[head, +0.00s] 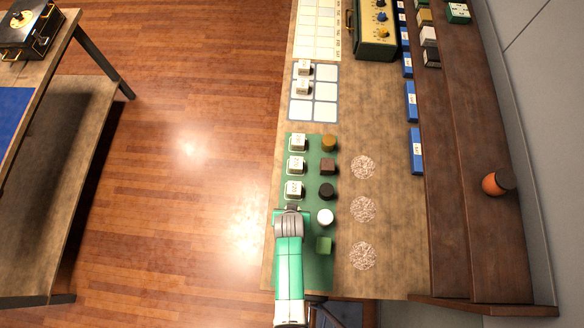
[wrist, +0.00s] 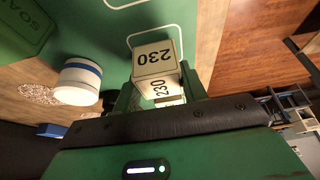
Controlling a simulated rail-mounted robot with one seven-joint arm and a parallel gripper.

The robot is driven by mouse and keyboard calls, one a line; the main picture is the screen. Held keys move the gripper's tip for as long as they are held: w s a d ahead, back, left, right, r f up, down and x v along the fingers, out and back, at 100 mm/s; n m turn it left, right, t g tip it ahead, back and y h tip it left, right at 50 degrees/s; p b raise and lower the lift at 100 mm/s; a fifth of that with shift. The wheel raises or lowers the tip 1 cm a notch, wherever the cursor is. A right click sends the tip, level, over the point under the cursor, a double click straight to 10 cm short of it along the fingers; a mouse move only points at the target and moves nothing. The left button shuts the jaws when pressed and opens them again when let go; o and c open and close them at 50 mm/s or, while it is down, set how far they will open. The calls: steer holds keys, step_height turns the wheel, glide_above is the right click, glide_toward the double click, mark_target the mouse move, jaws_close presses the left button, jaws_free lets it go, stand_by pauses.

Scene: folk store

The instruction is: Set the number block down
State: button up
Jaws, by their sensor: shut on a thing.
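A white number block (wrist: 155,59) marked 230 sits between the fingers of my gripper (wrist: 158,92) in the wrist view. My gripper is shut on it. The green mat (wrist: 103,42) lies beyond, with a white rounded outline (wrist: 134,31) around the block's far end. I cannot tell whether the block touches the mat. In the head view my gripper (head: 289,211) is over the left column of the green mat (head: 311,171), below several white number blocks (head: 294,189). The held block is hidden there by my arm.
Right of my gripper stand a white round piece (head: 325,216) with a blue band in the wrist view, and a green block (head: 324,245), marked SOAP in the wrist view. Pale speckled discs (head: 362,209) lie farther right. A white-squared tray (head: 313,118) lies above the mat.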

steer(key=shift+f, duration=0.45)
steer(key=shift+f, duration=0.2)
steer(key=o, duration=1)
steer(key=shift+c, duration=0.2)
steer(key=shift+r, duration=0.15)
